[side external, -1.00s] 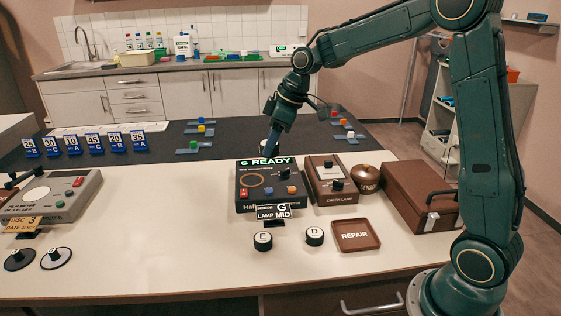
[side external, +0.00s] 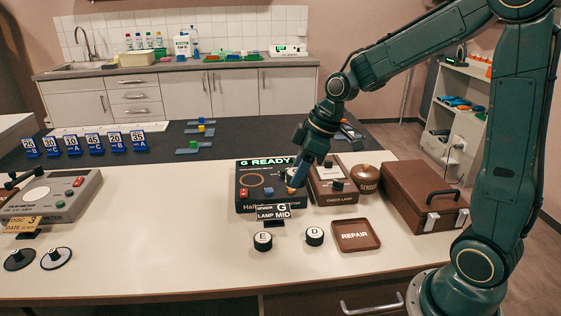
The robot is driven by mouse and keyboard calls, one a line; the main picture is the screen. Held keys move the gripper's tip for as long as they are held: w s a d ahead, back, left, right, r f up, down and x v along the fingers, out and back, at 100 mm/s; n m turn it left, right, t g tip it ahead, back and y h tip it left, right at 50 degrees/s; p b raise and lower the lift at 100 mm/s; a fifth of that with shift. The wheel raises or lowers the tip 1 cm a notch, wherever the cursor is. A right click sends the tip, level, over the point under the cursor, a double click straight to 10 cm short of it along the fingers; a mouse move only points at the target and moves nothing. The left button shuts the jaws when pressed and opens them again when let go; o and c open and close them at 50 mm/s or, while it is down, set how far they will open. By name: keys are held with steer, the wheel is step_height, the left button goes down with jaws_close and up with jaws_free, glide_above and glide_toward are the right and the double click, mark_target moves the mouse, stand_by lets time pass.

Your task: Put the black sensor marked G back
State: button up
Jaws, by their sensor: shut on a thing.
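My gripper (side external: 297,184) points down over the right part of the dark console (side external: 250,204), whose display (side external: 264,162) reads "G READY". It is shut on a small, mostly hidden thing with a pale face (side external: 289,173), which looks like the black sensor. Its letter cannot be read, and I cannot tell whether it touches the console. A sign (side external: 274,212) at the console's front reads G and LAMP MID. Two other black sensors with white tops, E (side external: 263,241) and D (side external: 314,236), stand on the table in front.
A brown REPAIR tray (side external: 356,250) lies right of sensor D. The brown check-lamp box (side external: 338,198), a round brown sensor pot (side external: 366,178) and a brown case (side external: 425,197) stand right of the console.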

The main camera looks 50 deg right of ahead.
step_height(320, 180, down, 16)
steer(key=shift+r, duration=0.1)
stand_by(0.5)
steer(key=shift+f, duration=1.95)
steer(key=shift+f, duration=0.15)
steer(key=o, duration=1.1)
steer(key=shift+r, duration=0.2)
steer(key=v, duration=1.2)
